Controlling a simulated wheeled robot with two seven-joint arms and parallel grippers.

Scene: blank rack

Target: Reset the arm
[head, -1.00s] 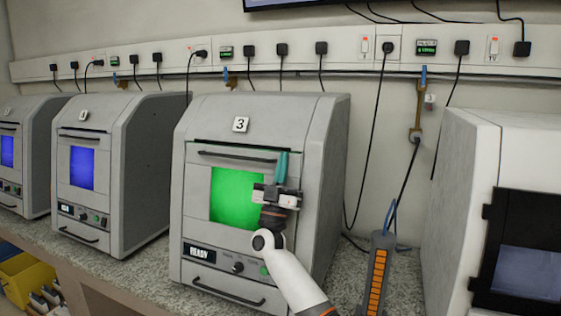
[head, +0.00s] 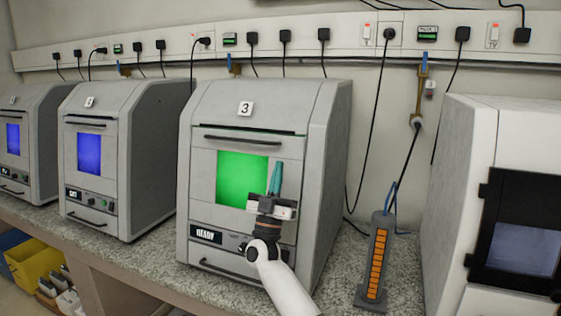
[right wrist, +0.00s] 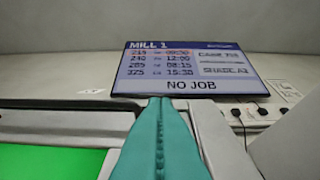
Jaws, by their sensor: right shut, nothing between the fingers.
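My right gripper (head: 275,179) has teal fingers pressed together, with nothing between them. It points up in front of the machine marked 3 (head: 330,130), at the right part of its green window (head: 238,178). I cannot tell whether it touches the machine. The machine's display reads READY. In the right wrist view the shut teal fingers (right wrist: 160,135) point toward a wall screen (right wrist: 195,68) that reads MILL 1 and NO JOB. My left gripper does not show.
Grey machines with blue windows (head: 88,153) stand to the left. An orange-fronted power strip (head: 376,262) stands on the speckled counter, beside a white machine (head: 460,150) at right. A yellow bin (head: 38,268) sits low left. Cables hang from the wall sockets.

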